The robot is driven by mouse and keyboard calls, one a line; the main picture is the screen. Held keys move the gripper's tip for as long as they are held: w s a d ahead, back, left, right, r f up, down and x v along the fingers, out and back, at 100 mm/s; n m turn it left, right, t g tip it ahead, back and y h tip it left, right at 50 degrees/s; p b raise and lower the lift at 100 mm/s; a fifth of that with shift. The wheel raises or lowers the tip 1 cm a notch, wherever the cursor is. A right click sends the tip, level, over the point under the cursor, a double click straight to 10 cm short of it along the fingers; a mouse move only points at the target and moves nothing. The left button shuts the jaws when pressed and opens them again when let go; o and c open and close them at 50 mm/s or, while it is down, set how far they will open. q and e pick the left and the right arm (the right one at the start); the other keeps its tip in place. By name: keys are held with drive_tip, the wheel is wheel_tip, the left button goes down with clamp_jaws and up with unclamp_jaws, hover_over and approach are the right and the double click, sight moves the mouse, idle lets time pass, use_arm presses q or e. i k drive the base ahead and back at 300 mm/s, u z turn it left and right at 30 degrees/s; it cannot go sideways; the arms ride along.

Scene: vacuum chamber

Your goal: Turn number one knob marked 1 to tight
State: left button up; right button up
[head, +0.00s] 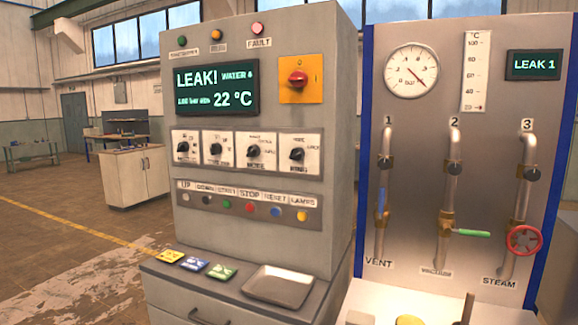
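On the right panel, a pipe (384,218) marked 1 rises above the label VENT. A small black knob (386,162) sits on it just below the number 1, and a blue lever (381,200) hangs lower down. The knob is small, so I cannot tell how tight it is. A green-lit display (534,65) at the upper right reads LEAK 1. Neither of my grippers is in view.
Pipes 2 (450,195) and 3 (520,215) carry similar knobs, a green lever (471,233) and a red handwheel (524,240). A grey control cabinet (341,120) stands to the left, with a metal tray (278,287) on its ledge.

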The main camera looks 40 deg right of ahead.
sight(384, 164)
drive_tip(key=i, duration=2.7)
drive_tip(key=z, duration=3.9)
